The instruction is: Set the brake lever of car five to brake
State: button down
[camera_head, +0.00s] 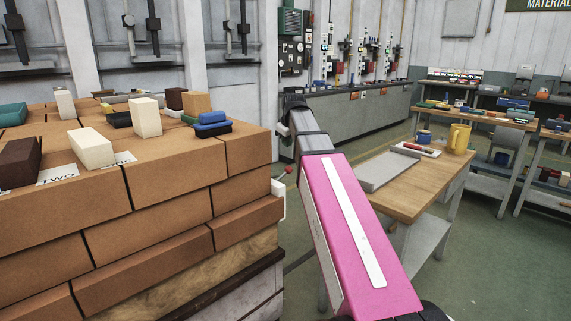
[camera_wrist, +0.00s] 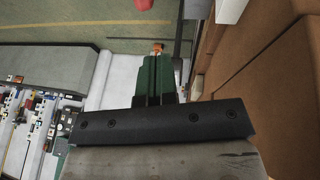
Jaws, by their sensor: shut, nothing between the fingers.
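A lever with a small red knob (camera_head: 289,169) sticks out from a white plate (camera_head: 278,200) on the right end of a brick-laden car. The car's wooden deck (camera_head: 190,278) shows under the bricks; no car number is readable. The red knob also shows at the top edge of the wrist view (camera_wrist: 143,4), with a white block-like part (camera_wrist: 230,10) to its right. My gripper (camera_wrist: 156,58) has green fingers, shut and empty, pointing up the picture. The knob lies beyond the fingertips and slightly left, apart from them. In the head view my arm hides the gripper.
Large orange-brown bricks (camera_head: 170,185) are stacked on the car, close to the right of my gripper in the wrist view. Small blocks lie on top. A wooden table (camera_head: 425,175) with a grey tray and yellow jug stands to the right. Green floor lies between.

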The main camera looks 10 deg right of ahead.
send_near(289, 168)
jog(key=x, duration=0.5)
jog(key=a+x, duration=0.1)
jog(key=x, duration=0.1)
jog(key=shift+w+a+f, duration=0.15)
jog(key=shift+w+f, duration=0.05)
dwell(0.6)
jog(key=shift+w+d+f+g+y, duration=0.5)
jog(key=shift+d+f+y, duration=0.2)
jog(key=shift+f, duration=0.15)
notch_tip(289, 168, down, 10)
jog(key=d+m+g+y, duration=0.1)
jog(key=g+y, duration=0.2)
jog(key=y, duration=0.1)
jog(key=shift+w+d+f+m+y, duration=0.15)
jog(key=shift+w+d+m+y, duration=0.15)
jog(key=shift+w+d+y, duration=0.15)
jog(key=shift+a+f, duration=0.1)
jog(key=shift+f, duration=0.05)
